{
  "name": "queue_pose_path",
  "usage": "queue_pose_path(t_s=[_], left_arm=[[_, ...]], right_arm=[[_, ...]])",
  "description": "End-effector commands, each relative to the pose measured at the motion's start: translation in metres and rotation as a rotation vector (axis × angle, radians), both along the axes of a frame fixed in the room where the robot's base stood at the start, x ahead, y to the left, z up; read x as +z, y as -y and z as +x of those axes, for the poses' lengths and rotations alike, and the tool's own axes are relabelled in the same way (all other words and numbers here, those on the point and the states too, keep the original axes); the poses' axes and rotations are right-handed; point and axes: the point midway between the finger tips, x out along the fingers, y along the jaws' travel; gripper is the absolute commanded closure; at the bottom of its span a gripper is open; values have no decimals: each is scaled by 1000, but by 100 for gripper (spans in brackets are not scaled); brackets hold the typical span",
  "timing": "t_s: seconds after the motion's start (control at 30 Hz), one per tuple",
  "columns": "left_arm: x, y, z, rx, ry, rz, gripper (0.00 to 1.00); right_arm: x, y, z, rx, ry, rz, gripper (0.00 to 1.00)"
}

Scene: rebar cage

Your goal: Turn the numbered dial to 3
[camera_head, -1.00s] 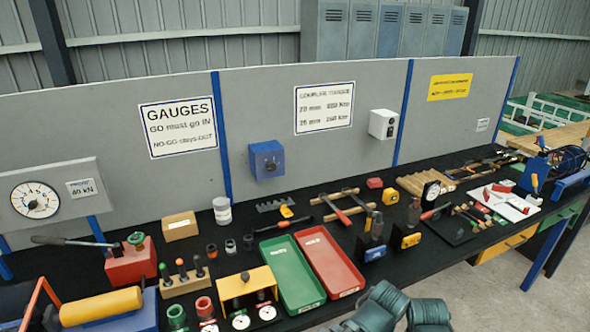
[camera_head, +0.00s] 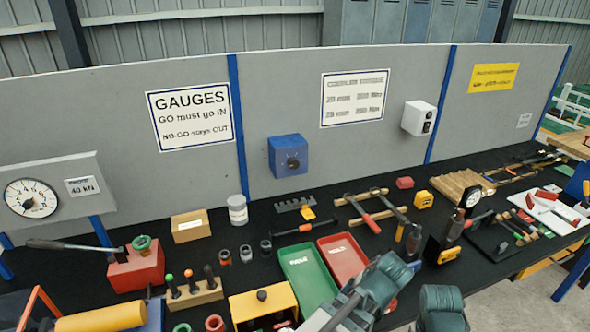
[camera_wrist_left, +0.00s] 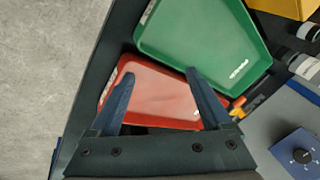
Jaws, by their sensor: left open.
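The numbered dial is a dark round knob (camera_head: 293,163) on the front of a blue box (camera_head: 286,147) fixed to the grey panel. Its numbers are too small to read. The box also shows at the lower right of the left wrist view (camera_wrist_left: 300,154), with a pale mark on its knob. My left gripper (camera_wrist_left: 158,78) is open and empty above the red tray (camera_wrist_left: 165,95), its fingers apart, away from the dial. In the head view its arm covers part of the red tray (camera_head: 343,257). My right arm shows at the bottom edge; its fingers are not visible.
A green tray (camera_head: 307,277) lies beside the red one. A white tin (camera_head: 238,210), small cylinders and a toothed grey block (camera_head: 295,204) stand on the black bench below the box. A white box (camera_head: 419,118) hangs farther right. The space before the dial looks clear.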

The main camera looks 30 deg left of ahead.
Motion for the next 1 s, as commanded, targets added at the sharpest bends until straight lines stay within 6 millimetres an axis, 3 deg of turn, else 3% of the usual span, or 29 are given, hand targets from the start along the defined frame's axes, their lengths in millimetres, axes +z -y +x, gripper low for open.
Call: queue_pose_path(t_s=[0.03, 0.2, 0.3, 0.4, 0.5, 0.63, 1.0], left_arm=[[-2, -30, 30, 93, 111, 61, 18], [38, -138, 113, 339, 564, 265, 18], [71, -187, 147, 395, 811, 348, 18], [99, -221, 171, 397, 1002, 395, 18], [119, -242, 187, 373, 1131, 417, 18], [133, -255, 198, 339, 1221, 425, 18], [140, -265, 209, 321, 1259, 424, 18]], right_arm=[[-13, 0, 0, 0, 0, 0, 50], [-35, 0, 0, 0, 0, 0, 50], [-46, 0, 0, 0, 0, 0, 50], [-55, 0, 0, 0, 0, 0, 50], [-61, 0, 0, 0, 0, 0, 50], [-65, 0, 0, 0, 0, 0, 50], [-65, 0, 0, 0, 0, 0, 50]])
